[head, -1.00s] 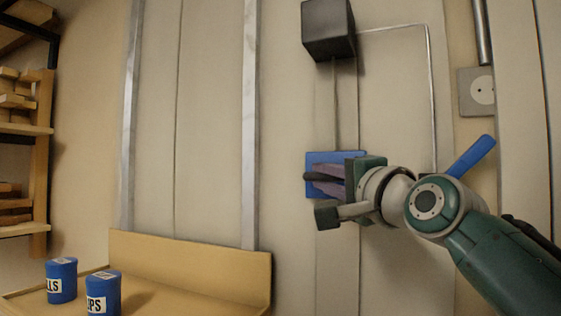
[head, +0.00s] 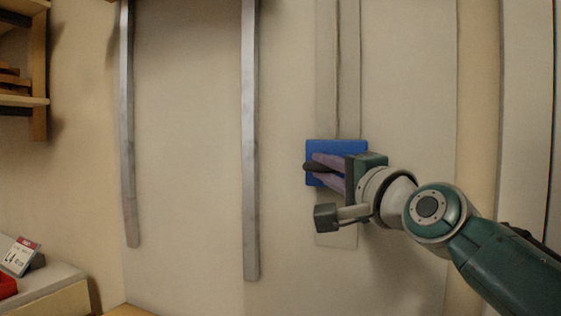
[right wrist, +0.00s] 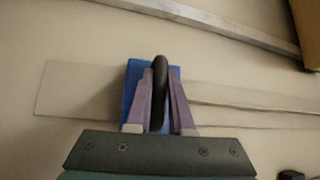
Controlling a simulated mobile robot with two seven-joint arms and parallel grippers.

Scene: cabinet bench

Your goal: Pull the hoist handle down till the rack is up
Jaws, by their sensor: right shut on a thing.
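The hoist handle is a blue block (head: 335,148) with a dark grip on a pale upright strip of the wall. The blue block also shows in the right wrist view (right wrist: 133,76). My right gripper (head: 318,168) is shut on the dark grip (right wrist: 159,72), its purple fingers on either side of it. A cord (head: 338,70) runs straight up from the block. The rack is out of the head view; a brown piece (right wrist: 307,35) past the metal rail in the right wrist view may be part of it. My left gripper is not in view.
Two upright metal rails (head: 250,140) run down the wall left of the handle, and their lower ends show bare. Shelves (head: 38,100) stand at the far left. A pale counter (head: 50,283) with a price card (head: 21,256) is at lower left. The strip below the handle is clear.

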